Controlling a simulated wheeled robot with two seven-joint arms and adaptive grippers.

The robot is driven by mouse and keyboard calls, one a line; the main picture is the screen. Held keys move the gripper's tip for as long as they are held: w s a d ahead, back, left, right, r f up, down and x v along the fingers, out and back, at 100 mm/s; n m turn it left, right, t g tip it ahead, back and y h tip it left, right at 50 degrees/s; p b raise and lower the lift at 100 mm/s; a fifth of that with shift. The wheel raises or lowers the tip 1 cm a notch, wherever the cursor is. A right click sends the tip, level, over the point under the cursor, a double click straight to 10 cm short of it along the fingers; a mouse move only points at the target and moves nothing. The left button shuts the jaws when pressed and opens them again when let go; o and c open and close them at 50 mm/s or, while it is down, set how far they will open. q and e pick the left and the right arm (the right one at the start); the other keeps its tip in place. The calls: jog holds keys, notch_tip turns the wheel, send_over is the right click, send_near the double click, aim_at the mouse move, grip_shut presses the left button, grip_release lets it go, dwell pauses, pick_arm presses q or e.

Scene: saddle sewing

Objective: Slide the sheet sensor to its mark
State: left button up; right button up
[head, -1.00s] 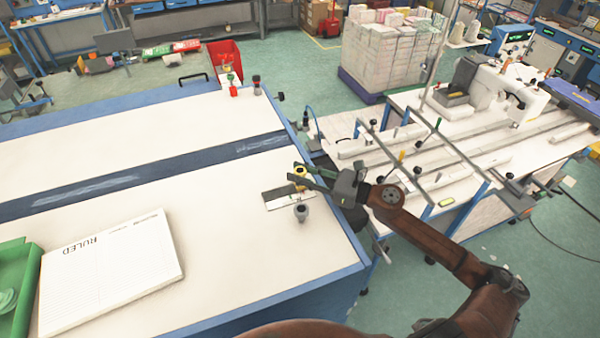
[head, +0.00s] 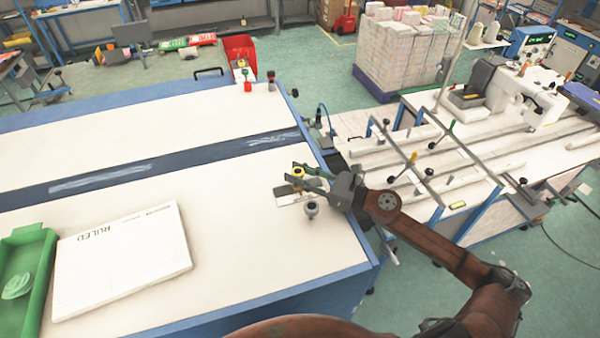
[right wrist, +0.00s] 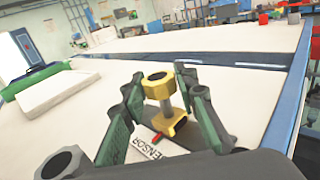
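The sheet sensor is a yellow block with a round yellow top (head: 298,171), near the table's right edge. In the right wrist view the yellow sensor (right wrist: 160,84) stands upright between my right fingers, with a small red tip at its foot. A light plate lettered SENSOR (right wrist: 157,150) lies beneath it; the plate (head: 284,201) is partly hidden by my gripper in the head view. My right gripper (head: 297,181) is open around the sensor, with visible gaps beside the post. A mark cannot be made out. My left gripper is out of view.
A ruled pad (head: 120,262) and a green tray (head: 38,245) lie at the left. A dark strip (head: 190,165) crosses the white table (head: 240,235). The middle is clear.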

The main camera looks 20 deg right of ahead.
jog(key=o, duration=0.4)
jog(key=shift+d, duration=0.1)
jog(key=v, duration=1.1)
jog(key=shift+s+d, duration=0.25)
jog(key=shift+s, duration=0.1)
jog(key=shift+s+f, duration=0.1)
